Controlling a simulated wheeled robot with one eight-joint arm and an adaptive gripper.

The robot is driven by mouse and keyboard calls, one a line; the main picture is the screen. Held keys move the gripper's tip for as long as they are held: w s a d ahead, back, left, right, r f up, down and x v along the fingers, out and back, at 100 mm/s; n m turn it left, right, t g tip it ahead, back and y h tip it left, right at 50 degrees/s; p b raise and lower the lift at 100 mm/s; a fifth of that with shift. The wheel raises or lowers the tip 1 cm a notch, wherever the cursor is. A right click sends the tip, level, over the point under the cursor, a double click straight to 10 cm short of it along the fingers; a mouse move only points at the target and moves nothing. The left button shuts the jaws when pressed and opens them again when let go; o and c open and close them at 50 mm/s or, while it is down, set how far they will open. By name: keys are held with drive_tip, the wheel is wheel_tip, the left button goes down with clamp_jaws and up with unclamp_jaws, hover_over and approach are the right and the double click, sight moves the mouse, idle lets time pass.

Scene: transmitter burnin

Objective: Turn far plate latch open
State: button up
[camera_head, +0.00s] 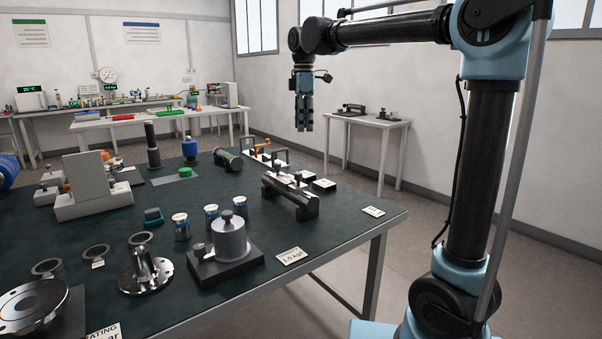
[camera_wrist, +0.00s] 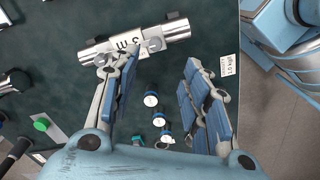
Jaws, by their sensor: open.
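My gripper (camera_head: 304,126) hangs fingers down in the air over the far right part of the dark bench, open and empty. In the wrist view its two blue-padded fingers (camera_wrist: 163,90) stand wide apart with bench top between them. A bar-shaped fixture (camera_head: 290,194) lies near the bench's right side. A silver bar with a white lettered plate (camera_wrist: 126,42) and small lever-like parts shows beyond the fingertips in the wrist view; it appears to be this fixture. The left finger overlaps its lower edge, without visible contact. I cannot tell which part is the far plate latch.
An orange-handled piece (camera_head: 262,147) and small dark blocks lie behind the fixture. A label card (camera_head: 292,256) lies near the edge. A small side table (camera_head: 370,121) stands beyond.

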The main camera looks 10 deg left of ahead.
drive_tip(key=a, duration=0.2)
approach(298, 173)
drive_tip(key=shift+n, duration=0.3)
wheel_tip(298, 173, down, 9)
drive_tip(key=shift+w, duration=0.15)
